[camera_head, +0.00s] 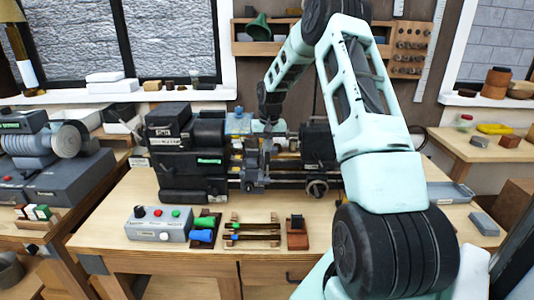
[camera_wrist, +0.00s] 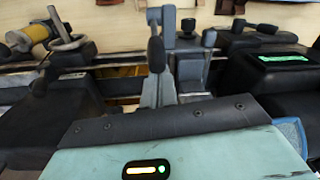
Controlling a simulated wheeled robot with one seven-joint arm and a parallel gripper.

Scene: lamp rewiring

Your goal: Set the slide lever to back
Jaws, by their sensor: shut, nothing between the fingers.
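The lathe (camera_head: 180,165) stands on the wooden bench, its carriage (camera_head: 254,172) in the middle of its bed. My gripper (camera_head: 268,120) points down over the lathe near the carriage, shut and empty. Its fingertips are small and partly lost among dark lathe parts, so contact with a lever cannot be told.
A control box (camera_head: 158,225) with coloured buttons, green- and blue-handled tools (camera_head: 203,232) and a small rack (camera_head: 252,230) lie along the bench front. The headstock's green label (camera_wrist: 283,58) shows at right in the wrist view. A grey tray (camera_head: 450,192) lies at the bench's right.

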